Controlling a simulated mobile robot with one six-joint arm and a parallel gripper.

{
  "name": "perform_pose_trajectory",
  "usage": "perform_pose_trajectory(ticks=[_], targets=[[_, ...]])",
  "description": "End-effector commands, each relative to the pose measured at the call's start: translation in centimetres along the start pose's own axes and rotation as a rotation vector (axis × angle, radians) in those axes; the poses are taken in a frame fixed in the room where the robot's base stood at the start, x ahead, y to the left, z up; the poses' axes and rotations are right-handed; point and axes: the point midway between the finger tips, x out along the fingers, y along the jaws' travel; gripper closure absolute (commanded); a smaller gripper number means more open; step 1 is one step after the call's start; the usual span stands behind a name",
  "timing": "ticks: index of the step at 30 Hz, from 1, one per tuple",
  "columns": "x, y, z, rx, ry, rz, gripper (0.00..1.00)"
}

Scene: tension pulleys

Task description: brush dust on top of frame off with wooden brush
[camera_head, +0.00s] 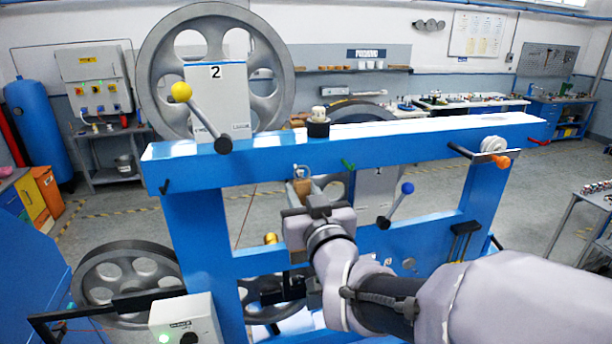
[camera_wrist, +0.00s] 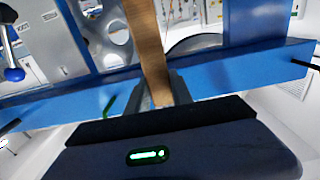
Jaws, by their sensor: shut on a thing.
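The frame is a blue structure whose long top beam (camera_head: 400,146) runs across the middle of the head view. The beam also crosses the wrist view (camera_wrist: 230,75), which looks turned over. In the wrist view my gripper (camera_wrist: 160,92) is shut on the wooden brush (camera_wrist: 152,45), whose flat brown wood runs up out of the picture. In the head view only a small brown part of the brush (camera_head: 302,187) shows. Its bristles are not clearly visible. I cannot make out dust on the beam.
A yellow-knobbed lever (camera_head: 202,118) and a black-and-white fitting (camera_head: 318,122) stand at the beam's top. A large grey pulley (camera_head: 160,50) rises behind the left end.

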Motion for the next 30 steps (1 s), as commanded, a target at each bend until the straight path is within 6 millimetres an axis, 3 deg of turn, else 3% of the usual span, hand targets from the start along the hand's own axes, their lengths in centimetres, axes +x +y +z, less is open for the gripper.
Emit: perform_pose_trajectory(ticks=[15,30], targets=[[-2.1,0.0,-0.3,-0.001,0.004,-0.001,1.0],[-2.7,0.0,-0.3,0.0,0.003,-0.001,1.0]])
